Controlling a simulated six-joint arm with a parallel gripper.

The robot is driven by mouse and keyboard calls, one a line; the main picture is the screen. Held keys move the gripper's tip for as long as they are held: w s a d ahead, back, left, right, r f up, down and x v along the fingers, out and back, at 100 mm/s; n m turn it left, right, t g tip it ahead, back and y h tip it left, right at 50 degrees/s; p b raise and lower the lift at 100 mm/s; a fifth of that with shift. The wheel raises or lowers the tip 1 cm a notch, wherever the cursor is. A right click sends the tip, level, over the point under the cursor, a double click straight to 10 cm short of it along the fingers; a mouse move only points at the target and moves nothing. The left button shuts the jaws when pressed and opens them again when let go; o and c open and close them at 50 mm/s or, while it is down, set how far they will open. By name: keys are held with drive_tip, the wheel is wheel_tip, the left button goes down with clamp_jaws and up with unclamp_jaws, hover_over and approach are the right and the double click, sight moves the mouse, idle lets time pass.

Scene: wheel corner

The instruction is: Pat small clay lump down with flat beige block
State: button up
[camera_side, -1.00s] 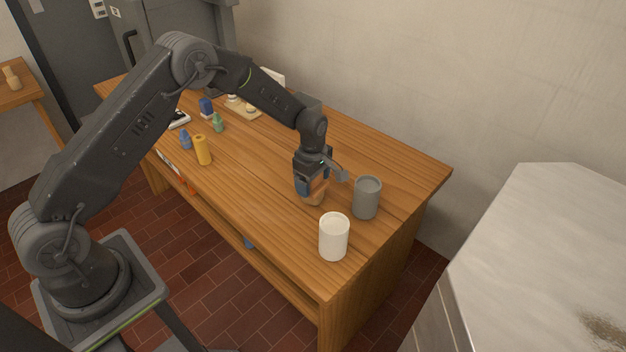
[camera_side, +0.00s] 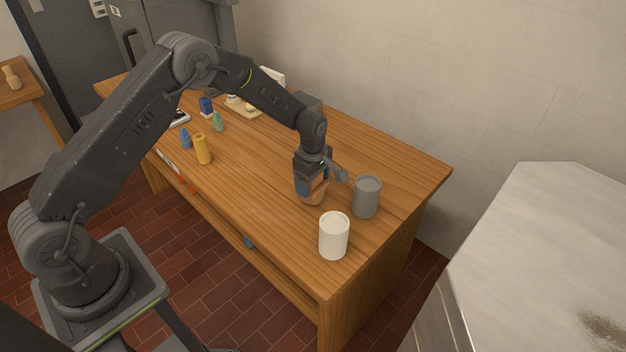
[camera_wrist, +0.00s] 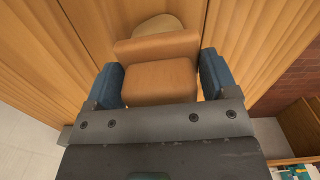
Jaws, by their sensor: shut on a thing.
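The flat beige block (camera_wrist: 160,82) is held between the two blue fingers of my gripper (camera_wrist: 160,78) in the wrist view. In the side view my gripper (camera_side: 314,186) is low over the near right part of the wooden table, with the block partly hidden by its fingers. The small clay lump (camera_wrist: 157,23) shows as a pale rounded shape just past the block's far edge in the wrist view; the rest of it is hidden. I cannot tell from these views whether block and lump touch.
A grey cup (camera_side: 367,196) stands close to the right of my gripper, and a white cup (camera_side: 333,236) stands nearer the front. A yellow cylinder (camera_side: 203,149), blue bottle (camera_side: 186,138) and green bottle (camera_side: 218,122) stand farther left. The table (camera_side: 262,180) is clear between them.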

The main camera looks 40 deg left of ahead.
drive_tip(key=shift+r, duration=1.75)
drive_tip(key=shift+f, duration=0.15)
drive_tip(key=shift+f, duration=1)
drive_tip(key=shift+f, duration=0.3)
drive_tip(key=shift+f, duration=0.35)
drive_tip(key=shift+f, duration=0.25)
idle(0.4)
